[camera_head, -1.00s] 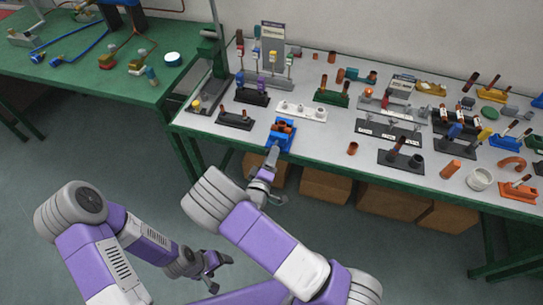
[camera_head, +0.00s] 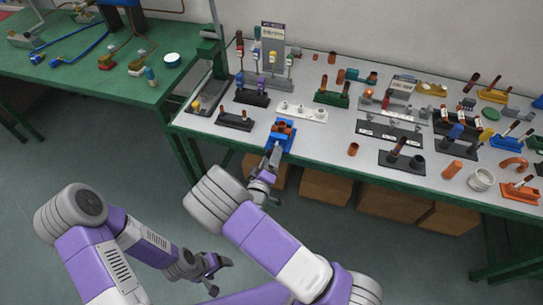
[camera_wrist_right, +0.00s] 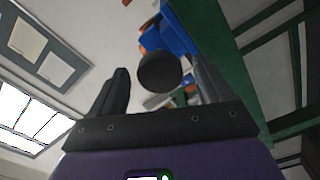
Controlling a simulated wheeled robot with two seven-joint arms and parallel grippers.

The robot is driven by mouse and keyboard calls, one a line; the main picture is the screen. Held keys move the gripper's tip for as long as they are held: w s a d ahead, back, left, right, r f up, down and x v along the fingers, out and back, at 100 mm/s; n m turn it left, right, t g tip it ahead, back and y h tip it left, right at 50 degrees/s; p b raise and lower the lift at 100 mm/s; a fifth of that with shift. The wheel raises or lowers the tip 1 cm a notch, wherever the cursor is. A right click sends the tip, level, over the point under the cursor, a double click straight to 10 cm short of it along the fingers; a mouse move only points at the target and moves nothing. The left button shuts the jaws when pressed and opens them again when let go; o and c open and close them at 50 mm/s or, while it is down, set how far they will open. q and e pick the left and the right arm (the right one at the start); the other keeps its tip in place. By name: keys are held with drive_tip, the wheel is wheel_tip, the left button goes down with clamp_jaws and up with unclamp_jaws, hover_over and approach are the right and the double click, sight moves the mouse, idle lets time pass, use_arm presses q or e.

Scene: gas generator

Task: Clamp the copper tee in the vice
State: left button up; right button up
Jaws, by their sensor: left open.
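The blue vice (camera_head: 278,139) stands at the front edge of the white-topped table. The copper tee (camera_head: 283,126) sits at the top of the vice, between its jaws as far as I can tell. A grey handle bar (camera_head: 274,155) points from the vice toward me. My right gripper (camera_head: 268,175) is at the near end of this bar. In the right wrist view its two fingers stand apart on either side of a dark round knob (camera_wrist_right: 160,72), with visible gaps. The vice's blue body (camera_wrist_right: 176,32) shows beyond. My left gripper (camera_head: 221,272) is open and empty, low over the floor.
A black holder (camera_head: 235,120) and a white block with fittings (camera_head: 301,110) stand close to the vice. A loose copper piece (camera_head: 352,149) is to its right. Cardboard boxes (camera_head: 325,187) sit under the table. A green table (camera_head: 110,85) is at the left.

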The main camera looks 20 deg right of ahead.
idle(0.5)
drive_tip(key=n+p, duration=0.3)
drive_tip(key=n, duration=0.2)
drive_tip(key=shift+n, duration=0.3)
drive_tip(key=c, duration=1.1)
drive_tip(key=shift+o, duration=0.2)
